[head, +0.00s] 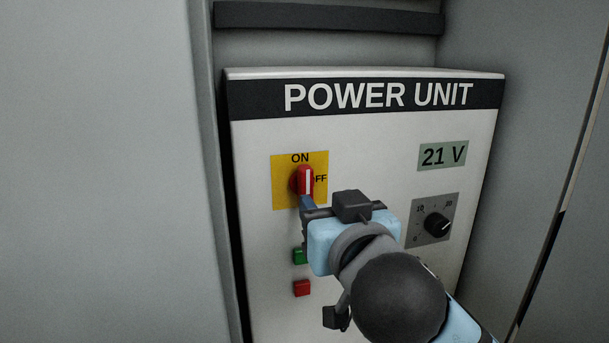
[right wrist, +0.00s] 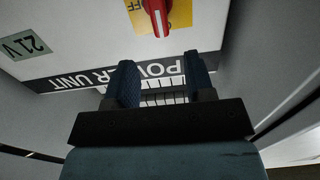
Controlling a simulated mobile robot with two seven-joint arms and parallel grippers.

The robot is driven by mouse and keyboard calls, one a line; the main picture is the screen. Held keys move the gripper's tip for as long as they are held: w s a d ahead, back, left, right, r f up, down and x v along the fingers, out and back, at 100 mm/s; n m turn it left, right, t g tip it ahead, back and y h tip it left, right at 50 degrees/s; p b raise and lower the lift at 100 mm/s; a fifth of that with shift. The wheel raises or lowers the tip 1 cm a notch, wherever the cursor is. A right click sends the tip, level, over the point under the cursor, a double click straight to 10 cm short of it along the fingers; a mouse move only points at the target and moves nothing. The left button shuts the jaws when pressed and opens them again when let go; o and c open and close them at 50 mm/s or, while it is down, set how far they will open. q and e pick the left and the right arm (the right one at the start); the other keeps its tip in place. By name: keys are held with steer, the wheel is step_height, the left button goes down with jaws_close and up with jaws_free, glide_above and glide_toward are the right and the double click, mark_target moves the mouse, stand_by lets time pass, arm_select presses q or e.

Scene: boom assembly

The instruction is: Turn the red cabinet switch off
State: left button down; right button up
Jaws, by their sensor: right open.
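The red cabinet switch (head: 304,179) sits on a yellow plate (head: 281,194) marked ON above and OFF to the right. Its handle stands upright, with its white line toward ON. My right gripper (head: 307,204) is just below and in front of the switch in the head view, and its wrist covers part of the panel. In the right wrist view, the two blue fingers (right wrist: 161,72) are apart with nothing between them. The switch (right wrist: 156,16) shows there beyond the fingertips, near the top edge. I cannot tell whether a finger touches it. My left gripper is not in view.
The switch is on a white POWER UNIT panel (head: 371,135) between grey cabinet walls. A display (head: 443,155) reads 21 V, with a black knob (head: 437,224) below it. A green button (head: 299,257) and a red button (head: 301,288) lie below the switch.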

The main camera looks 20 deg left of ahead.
mark_target(308, 180)
steer(key=p+x, duration=0.2)
steer(key=x, duration=0.7)
steer(key=shift+w+a, duration=0.5)
steer(key=shift+w, duration=0.2)
steer(key=c, duration=0.5)
